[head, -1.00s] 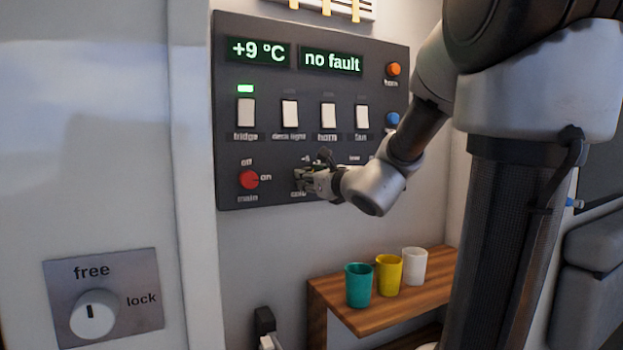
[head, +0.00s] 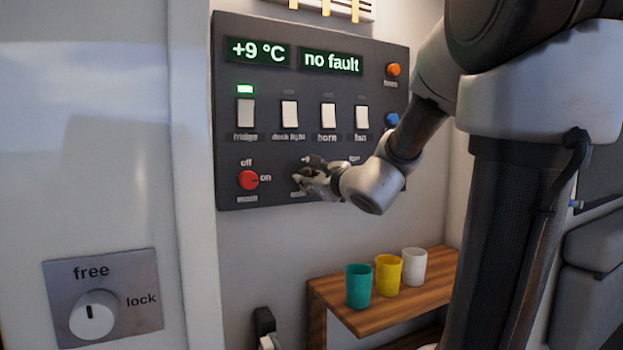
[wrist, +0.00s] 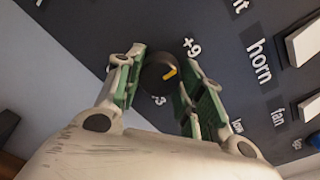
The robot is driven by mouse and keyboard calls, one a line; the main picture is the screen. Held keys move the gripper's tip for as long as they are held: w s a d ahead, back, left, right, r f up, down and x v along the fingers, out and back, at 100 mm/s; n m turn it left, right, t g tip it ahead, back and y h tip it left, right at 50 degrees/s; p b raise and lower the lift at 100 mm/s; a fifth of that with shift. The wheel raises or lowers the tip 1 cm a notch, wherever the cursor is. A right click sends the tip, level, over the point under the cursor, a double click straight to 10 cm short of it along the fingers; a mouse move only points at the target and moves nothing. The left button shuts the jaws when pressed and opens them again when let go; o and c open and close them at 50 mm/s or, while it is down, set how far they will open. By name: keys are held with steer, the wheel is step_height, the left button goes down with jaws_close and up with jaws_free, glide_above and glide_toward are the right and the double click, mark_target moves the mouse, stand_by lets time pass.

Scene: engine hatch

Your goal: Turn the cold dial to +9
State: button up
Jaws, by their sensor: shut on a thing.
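The cold dial (wrist: 157,72) is a round black knob with a yellow pointer mark, seen in the wrist view. Its mark points up and right, roughly toward the printed +9 (wrist: 191,47). My gripper (wrist: 160,72) is shut on the dial, with a green-padded finger on each side. In the head view my gripper (head: 305,178) is at the lower middle of the dark panel (head: 280,82) and hides most of the dial. The green display (head: 258,52) reads +9 °C.
The red main knob (head: 249,180) is left of my gripper. A row of white switches (head: 328,116) is above it, with the fridge light (head: 245,89) lit green. The fault display (head: 331,62) reads no fault. A wooden shelf (head: 370,320) with three cups is below.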

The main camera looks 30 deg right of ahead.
steer(key=o, duration=1)
steer(key=s, duration=1.2)
steer(key=shift+d+r, duration=0.15)
